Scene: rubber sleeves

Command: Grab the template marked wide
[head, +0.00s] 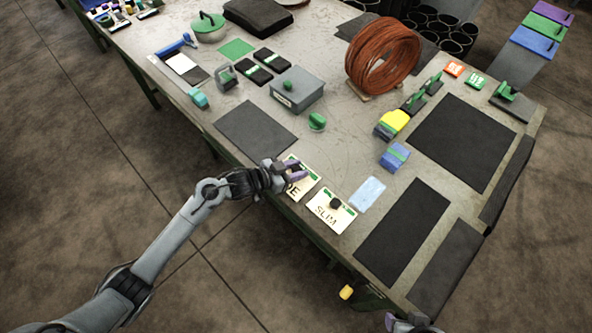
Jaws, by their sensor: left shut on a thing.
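A cream template (303,187) with a green strip lies at the table's front edge. My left gripper covers part of its lettering; only a final "E" shows clearly. A second cream template marked "SLIM" (331,211), with a dark knob and green strip, lies just right of it. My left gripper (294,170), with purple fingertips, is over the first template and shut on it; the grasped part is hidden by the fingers. I cannot tell whether the template is lifted. My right gripper (408,323) shows only partly at the bottom edge; its opening cannot be made out.
A pale blue sheet (367,193) lies right of the SLIM template. A dark mat (256,131) lies left of my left gripper. Behind are a grey box (296,92), a green knob (317,121) and an orange coil (383,55). A blue block (394,157) stands to the right.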

